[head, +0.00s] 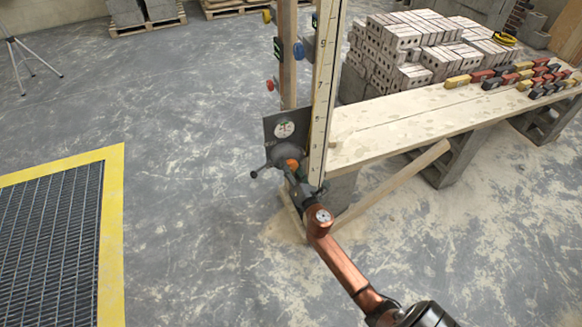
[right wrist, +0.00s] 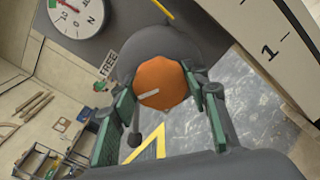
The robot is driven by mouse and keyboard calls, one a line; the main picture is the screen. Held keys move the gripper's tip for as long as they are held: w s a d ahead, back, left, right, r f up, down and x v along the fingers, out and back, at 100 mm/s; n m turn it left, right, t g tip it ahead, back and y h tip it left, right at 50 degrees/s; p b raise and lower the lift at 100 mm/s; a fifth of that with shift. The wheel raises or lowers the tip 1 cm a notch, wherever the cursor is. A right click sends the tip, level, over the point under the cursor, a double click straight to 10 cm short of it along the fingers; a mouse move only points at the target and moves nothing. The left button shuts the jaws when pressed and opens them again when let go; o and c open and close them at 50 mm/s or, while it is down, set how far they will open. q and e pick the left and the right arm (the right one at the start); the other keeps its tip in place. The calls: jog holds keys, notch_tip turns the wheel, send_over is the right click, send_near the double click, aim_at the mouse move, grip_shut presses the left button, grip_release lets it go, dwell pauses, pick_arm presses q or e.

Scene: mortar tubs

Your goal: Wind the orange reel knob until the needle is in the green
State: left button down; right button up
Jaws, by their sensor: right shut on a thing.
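The orange reel knob (head: 292,164) sits on a dark reel at the foot of the upright measuring post. In the right wrist view the knob (right wrist: 160,82) shows a pale mark on its face. My right gripper (head: 295,174) is shut on it, with green-padded fingers (right wrist: 158,80) on both sides. The white dial (head: 284,129) is on a dark plate above the knob. In the right wrist view the dial (right wrist: 83,12) is cut off by the top edge; a red needle shows, but its place against the green is hard to tell. My left gripper is out of view.
The numbered post (head: 322,90) stands close right of the knob. A yellow-edged floor grating (head: 112,220) lies left. The floor between is clear.

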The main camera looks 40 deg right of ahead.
jog(key=o, duration=1.2)
jog(key=shift+c, duration=0.2)
jog(key=v, duration=1.2)
jog(key=shift+d, duration=0.1)
